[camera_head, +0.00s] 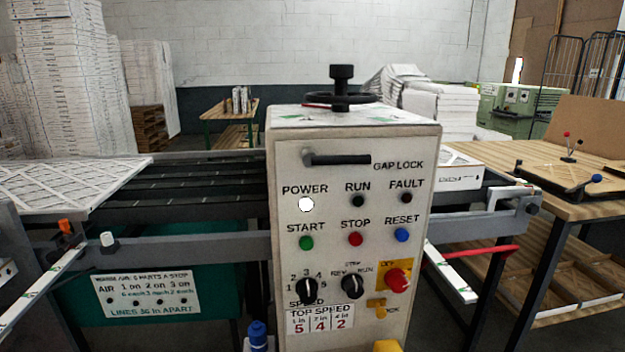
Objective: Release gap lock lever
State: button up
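The gap lock lever (340,159) is a dark handle near the top of the front of the cream control box (288,268). It lies about horizontal, with its round pivot at the left end. The printed words GAP LOCK stand to its right. Below it are a lit white POWER lamp (306,204) and dark RUN and FAULT lamps. My gripper is not in view.
A black handwheel (341,98) sits on top of the box. Green START (306,243), red STOP (355,239) and blue RESET (401,235) buttons, speed knobs and a red knob (398,280) are below. Grey rails (180,244) run at both sides. A wooden table (577,203) stands right.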

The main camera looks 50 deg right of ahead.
aim_at(310, 158)
jog(key=i+j, duration=0.15)
jog(key=j, duration=0.25)
jog(key=i+j, duration=0.15)
jog(key=j, duration=0.2)
jog(key=i+j, duration=0.15)
jog(key=j, duration=0.25)
jog(key=i+j, duration=0.15)
jog(key=j, duration=0.25)
jog(key=i+j, duration=0.15)
jog(key=j, duration=0.2)
jog(key=i+j, duration=0.15)
jog(key=j, duration=0.25)
jog(key=i+j, duration=0.15)
jog(key=j, duration=0.25)
jog(key=z, duration=2.1)
